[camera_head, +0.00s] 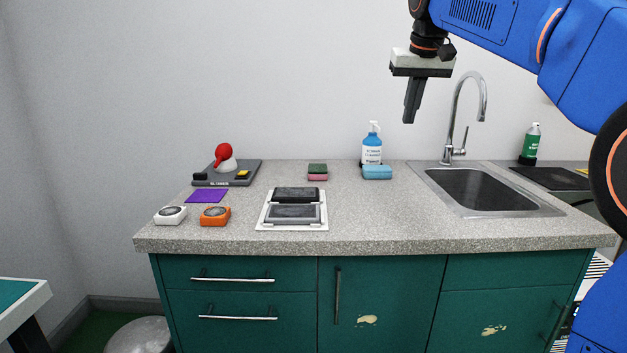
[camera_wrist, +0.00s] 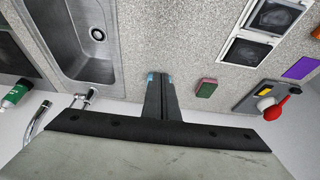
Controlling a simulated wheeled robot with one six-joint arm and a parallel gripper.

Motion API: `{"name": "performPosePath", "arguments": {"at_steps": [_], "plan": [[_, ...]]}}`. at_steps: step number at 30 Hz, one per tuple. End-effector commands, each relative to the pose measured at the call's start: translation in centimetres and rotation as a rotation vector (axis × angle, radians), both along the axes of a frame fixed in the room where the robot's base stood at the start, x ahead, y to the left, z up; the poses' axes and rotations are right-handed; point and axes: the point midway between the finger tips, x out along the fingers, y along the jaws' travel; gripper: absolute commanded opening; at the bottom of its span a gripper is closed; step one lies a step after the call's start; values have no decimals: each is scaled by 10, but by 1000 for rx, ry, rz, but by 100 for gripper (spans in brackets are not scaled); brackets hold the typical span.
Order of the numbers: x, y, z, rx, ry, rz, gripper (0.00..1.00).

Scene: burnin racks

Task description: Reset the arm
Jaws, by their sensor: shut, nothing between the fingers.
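My gripper (camera_head: 409,121) hangs from my blue arm at the upper right of the head view, pointing down. It is shut and empty, well above the back of the counter and left of the tap. In the wrist view its fingers (camera_wrist: 160,78) are together, with the counter far below. A bit of a blue sponge shows behind the fingertips there. The fingers touch nothing.
The speckled counter (camera_head: 370,215) holds a sink (camera_head: 487,188), a tall tap (camera_head: 481,95), a blue spray bottle (camera_head: 372,150), a blue sponge (camera_head: 377,172), a white tray with dark blocks (camera_head: 262,222) and a grey device with a red knob (camera_head: 223,153). The counter's front middle is clear.

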Motion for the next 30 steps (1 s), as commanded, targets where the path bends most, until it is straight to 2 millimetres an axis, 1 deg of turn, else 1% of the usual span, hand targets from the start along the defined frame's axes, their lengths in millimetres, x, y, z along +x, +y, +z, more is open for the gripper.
{"name": "performPosePath", "arguments": {"at_steps": [1, 5, 8, 9, 14, 20, 23, 27, 29, 30], "plan": [[-10, -3, -4, 0, 0, 0, 0], [-36, -9, -19, 0, -1, 1, 0], [-64, -16, -37, -1, -2, 2, 0], [-77, -19, -46, -2, -1, 2, 0], [-125, -28, -84, -2, -3, 4, 0], [-188, -38, -140, -1, -6, 4, 0], [-219, -42, -172, -1, -7, 4, 0], [-263, -47, -221, 0, -8, 3, 0], [-282, -49, -243, 0, -9, 3, 0], [-295, -50, -258, 0, -10, 3, 0]]}}
